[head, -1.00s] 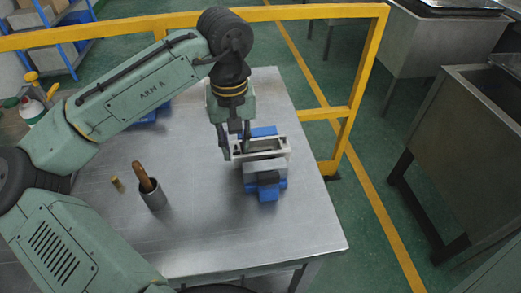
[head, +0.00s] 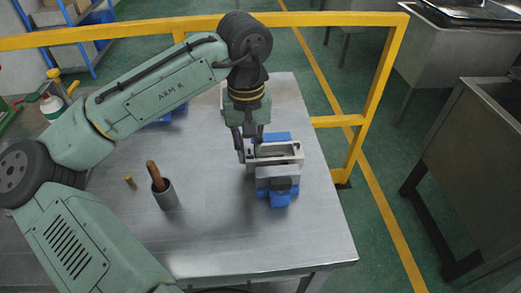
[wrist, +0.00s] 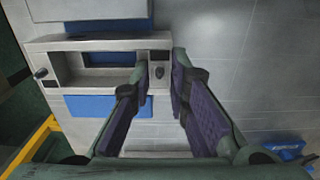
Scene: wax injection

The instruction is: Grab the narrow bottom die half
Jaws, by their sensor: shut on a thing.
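A pale metal die half (head: 287,160) with a long opening lies on blue supports on the steel table; it looks like the narrow bottom die half. In the wrist view the die half (wrist: 100,45) has a dark pin near each end. My gripper (head: 246,157) is at its left end in the head view, pointing down. In the wrist view my gripper (wrist: 160,78) has one finger at the opening and one outside, shut on the end wall. The fingertip contact is partly hidden.
A grey metal block (head: 277,172) sits close in front on a blue support (head: 278,198). A metal cup (head: 166,198) with a brown-handled tool and a small brass piece (head: 129,182) stand to the left. A yellow rail (head: 375,80) runs behind and right of the table (head: 240,235).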

